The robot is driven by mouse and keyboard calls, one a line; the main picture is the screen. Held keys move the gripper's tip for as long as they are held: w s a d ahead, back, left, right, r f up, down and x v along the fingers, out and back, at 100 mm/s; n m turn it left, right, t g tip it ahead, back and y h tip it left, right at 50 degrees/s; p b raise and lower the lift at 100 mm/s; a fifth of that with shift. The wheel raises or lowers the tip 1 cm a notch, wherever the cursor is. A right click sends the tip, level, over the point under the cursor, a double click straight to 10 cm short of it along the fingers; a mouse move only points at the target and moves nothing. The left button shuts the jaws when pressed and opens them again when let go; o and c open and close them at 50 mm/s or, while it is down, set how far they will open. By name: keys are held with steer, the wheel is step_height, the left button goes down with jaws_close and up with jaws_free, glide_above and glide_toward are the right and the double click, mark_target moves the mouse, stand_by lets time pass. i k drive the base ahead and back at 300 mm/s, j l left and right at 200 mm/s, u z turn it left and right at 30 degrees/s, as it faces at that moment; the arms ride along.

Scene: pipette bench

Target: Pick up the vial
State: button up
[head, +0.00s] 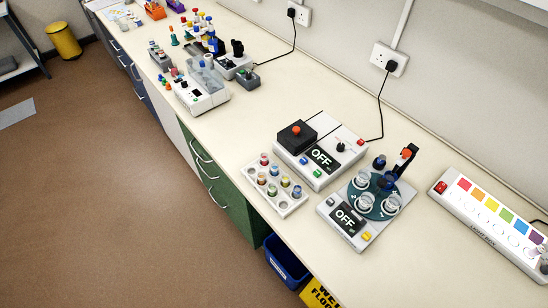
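Several small vials with coloured caps (272,190) stand in a white rack (287,208) near the front edge of the bench, in the head view. Their caps or contents look red, blue, yellow and green. I cannot tell which one is the task's vial. Other small containers stand farther along the bench at the upper left, too small to make out. My gripper is not in view, so its state and its place relative to the vials do not show.
Behind the rack is a white device reading OFF with a black block (296,137). To its right, another OFF device carries a green turntable (382,197) with glass vessels. A light box (480,215) lies far right. The bench (240,125) is clear between the device groups.

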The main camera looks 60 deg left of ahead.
mark_target(262, 180)
steer(key=l+u, duration=0.1)
steer(key=u, duration=0.3)
steer(key=k+u, duration=0.15)
steer(key=u, duration=0.3)
steer(key=k+l+u, duration=0.1)
steer(key=u, duration=0.3)
steer(key=j+u, duration=0.1)
steer(key=u, duration=0.6)
steer(key=i+u, duration=0.25)
steer(key=i+l, duration=0.05)
steer(key=i, duration=0.05)
